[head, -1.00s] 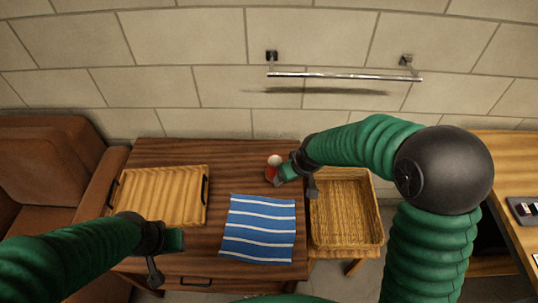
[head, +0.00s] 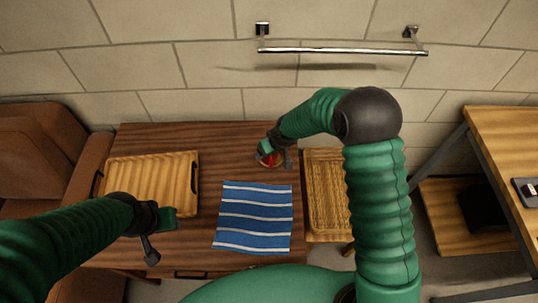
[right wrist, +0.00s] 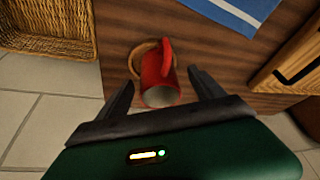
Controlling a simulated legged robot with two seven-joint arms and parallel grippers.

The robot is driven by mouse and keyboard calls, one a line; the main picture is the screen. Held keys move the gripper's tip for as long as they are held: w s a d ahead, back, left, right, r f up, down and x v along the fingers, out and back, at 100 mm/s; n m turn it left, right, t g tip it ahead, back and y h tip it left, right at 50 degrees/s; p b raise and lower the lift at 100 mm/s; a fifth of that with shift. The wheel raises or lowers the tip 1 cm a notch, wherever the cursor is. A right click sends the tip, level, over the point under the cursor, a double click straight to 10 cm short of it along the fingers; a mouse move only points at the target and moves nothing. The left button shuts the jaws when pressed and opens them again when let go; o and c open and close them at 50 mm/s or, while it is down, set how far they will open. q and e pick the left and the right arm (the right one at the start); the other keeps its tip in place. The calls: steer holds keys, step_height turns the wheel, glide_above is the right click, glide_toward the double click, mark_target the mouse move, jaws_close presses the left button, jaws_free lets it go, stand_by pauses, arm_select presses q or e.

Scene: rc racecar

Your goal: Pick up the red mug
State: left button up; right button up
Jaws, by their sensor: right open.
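The red mug (right wrist: 158,80) stands on a round wooden coaster (right wrist: 142,52), its handle on the far side in the right wrist view. My right gripper (right wrist: 161,77) is open, with one finger on each side of the mug; whether either finger touches it I cannot tell. In the head view the mug (head: 270,161) shows only partly, behind my right gripper (head: 276,155), near the back right of the brown wooden table (head: 215,145). My left gripper (head: 160,232) hangs at the table's front left, away from the mug; its finger opening is unclear.
A blue-and-white striped cloth (head: 253,217) lies in front of the mug. A wooden tray with dark handles (head: 150,182) lies at the left. A wicker basket (head: 325,195) stands right of the table. A metal towel bar (head: 340,51) is on the wall behind.

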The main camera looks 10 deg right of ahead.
steer(key=x, duration=0.2)
steer(key=b+x, duration=0.1)
steer(key=x, duration=0.2)
steer(key=shift+w+f, duration=0.15)
steer(key=shift+w, duration=0.35)
steer(key=shift+s, duration=0.1)
steer(key=shift+c, duration=1)
jaws_close()
